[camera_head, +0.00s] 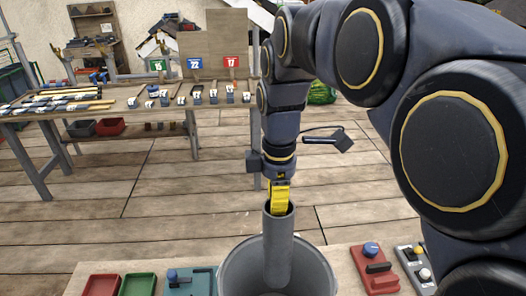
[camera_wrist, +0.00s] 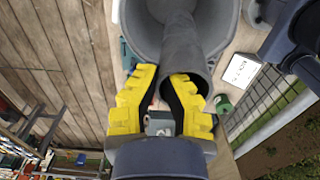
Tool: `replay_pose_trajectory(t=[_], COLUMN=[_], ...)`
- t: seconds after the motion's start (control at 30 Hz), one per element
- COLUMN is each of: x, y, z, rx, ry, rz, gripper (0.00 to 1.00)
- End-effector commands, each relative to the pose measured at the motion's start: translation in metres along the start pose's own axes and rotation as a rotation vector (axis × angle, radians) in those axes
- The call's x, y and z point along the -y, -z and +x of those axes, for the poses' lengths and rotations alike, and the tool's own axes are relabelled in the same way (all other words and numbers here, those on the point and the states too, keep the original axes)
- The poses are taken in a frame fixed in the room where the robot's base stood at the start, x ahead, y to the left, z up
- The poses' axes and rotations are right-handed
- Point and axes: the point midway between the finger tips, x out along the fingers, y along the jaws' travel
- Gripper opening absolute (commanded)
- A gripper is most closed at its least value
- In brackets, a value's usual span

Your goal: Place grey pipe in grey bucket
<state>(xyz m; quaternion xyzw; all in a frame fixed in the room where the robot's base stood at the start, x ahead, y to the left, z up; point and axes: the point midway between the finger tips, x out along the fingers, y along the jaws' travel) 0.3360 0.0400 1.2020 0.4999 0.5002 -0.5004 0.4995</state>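The grey pipe (camera_head: 279,248) stands near upright, its lower end inside the grey bucket (camera_head: 234,282) and its open top well above the rim. My gripper (camera_head: 280,199) points down at the pipe's top. In the wrist view my gripper (camera_wrist: 164,74) has two yellow fingers closed in on the pipe's near wall. The right finger reaches into the pipe's (camera_wrist: 186,38) open mouth, and the left finger is outside. The bucket (camera_wrist: 143,30) surrounds the pipe's far end there. Whether the pipe's lower end touches the bucket floor is hard to tell.
Red (camera_head: 101,286) and green (camera_head: 138,285) trays lie on the table left of the bucket. A red control box (camera_head: 375,270) and a grey one (camera_head: 417,268) stand to its right. A workbench with tools (camera_head: 130,97) is farther back; the floor between is clear.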

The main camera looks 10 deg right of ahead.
Motion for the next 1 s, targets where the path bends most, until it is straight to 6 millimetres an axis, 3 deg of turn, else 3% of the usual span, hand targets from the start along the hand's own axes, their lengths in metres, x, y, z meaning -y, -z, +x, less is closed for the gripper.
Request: replay_pose_trajectory(t=[0.7,1.0], x=[0.001,0.0], y=[0.0,0.0], z=[0.086,0.104], rx=[0.001,0.0], ry=[0.006,0.0], rz=[0.001,0.0], gripper=[0.0,0.0])
